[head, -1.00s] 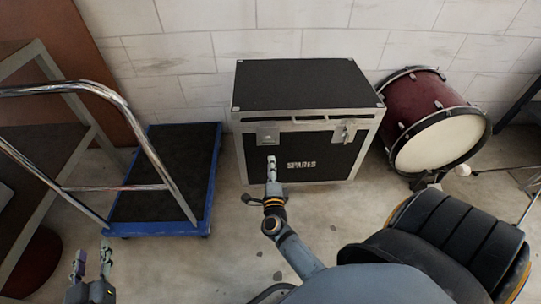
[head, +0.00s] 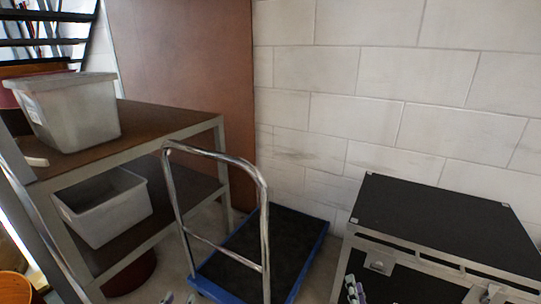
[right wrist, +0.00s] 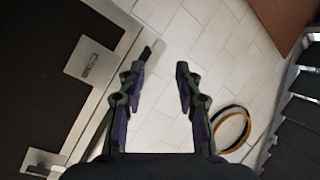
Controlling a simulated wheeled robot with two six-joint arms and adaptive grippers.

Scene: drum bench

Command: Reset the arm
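My right gripper (right wrist: 161,75) is open in the right wrist view, its two dark fingers apart with only pale tiled surface visible between them. In the head view the tips of my right gripper (head: 355,292) show at the bottom edge, in front of the black case (head: 435,222). My left gripper (head: 180,298) shows only as two separate fingertips at the bottom edge of the head view. Most of both arms is out of the head view.
The black case with metal edges, also in the right wrist view (right wrist: 52,75), stands at right. A blue-edged trolley (head: 285,240) with a chrome handle stands mid-floor. A shelf rack (head: 195,135) at left holds grey bins (head: 75,115) (head: 105,210).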

